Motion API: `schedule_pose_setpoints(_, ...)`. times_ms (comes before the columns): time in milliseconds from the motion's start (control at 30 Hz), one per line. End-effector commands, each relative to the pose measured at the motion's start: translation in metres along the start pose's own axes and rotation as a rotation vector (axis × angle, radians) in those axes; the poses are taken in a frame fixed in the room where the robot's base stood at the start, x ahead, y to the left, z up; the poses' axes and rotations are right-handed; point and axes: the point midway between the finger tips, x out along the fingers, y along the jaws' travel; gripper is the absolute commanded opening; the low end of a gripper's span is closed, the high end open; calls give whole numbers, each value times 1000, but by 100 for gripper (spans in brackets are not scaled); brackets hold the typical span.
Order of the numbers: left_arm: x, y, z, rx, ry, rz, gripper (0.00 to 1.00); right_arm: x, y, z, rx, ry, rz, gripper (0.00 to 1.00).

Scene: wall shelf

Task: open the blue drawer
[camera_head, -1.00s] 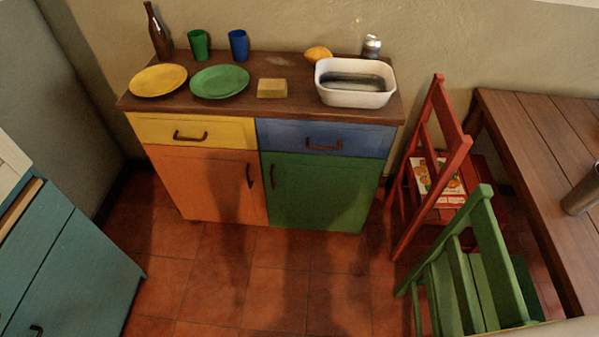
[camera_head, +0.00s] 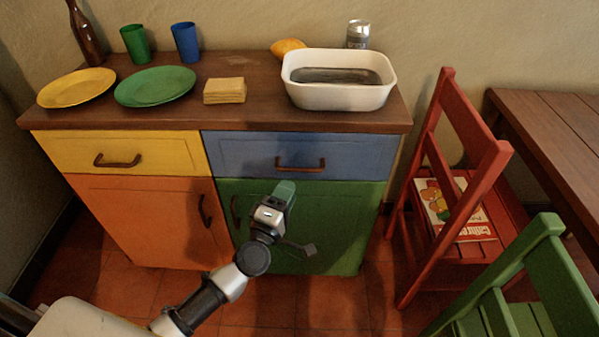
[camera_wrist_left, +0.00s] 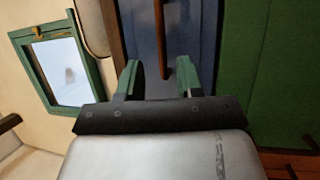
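The blue drawer (camera_head: 255,157) is shut, at the upper right of the cabinet front. Its dark bar handle (camera_head: 300,163) runs level across the drawer front. My left gripper (camera_head: 285,190) is in front of the green door, just below the handle in the head view. In the left wrist view the blue drawer (camera_wrist_left: 196,40) fills the top middle, and its handle (camera_wrist_left: 159,40) lines up with the gap between the fingers. The left gripper's fingers (camera_wrist_left: 158,72) are apart and empty there, short of the handle's middle. My right gripper is not in view.
A yellow drawer (camera_head: 150,153) is left of the blue one. A red chair (camera_head: 440,200) and green chair (camera_head: 530,275) stand to the right.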

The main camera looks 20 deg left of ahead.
Motion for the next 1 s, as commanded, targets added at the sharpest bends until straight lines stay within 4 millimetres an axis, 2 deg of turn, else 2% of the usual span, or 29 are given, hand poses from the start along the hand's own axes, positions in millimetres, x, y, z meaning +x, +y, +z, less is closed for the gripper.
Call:
schedule_pose_setpoints(100, 26, 1, 0, 1, 0, 2, 36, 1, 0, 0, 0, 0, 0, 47)
schedule_pose_setpoints(333, 61, -1, 0, 2, 0, 0, 36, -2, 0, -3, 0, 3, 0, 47)
schedule_pose_setpoints(500, 73, -1, 0, 3, -1, -2, 36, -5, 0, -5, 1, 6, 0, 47)
schedule_pose_setpoints(767, 74, -1, 0, 3, -1, -2, 36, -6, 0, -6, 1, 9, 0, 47)
schedule_pose_setpoints(800, 74, -1, 0, 3, -1, -2, 35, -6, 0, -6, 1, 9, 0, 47)
schedule_pose_setpoints(1000, 74, -1, 0, 3, -1, -2, 4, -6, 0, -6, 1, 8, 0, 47)
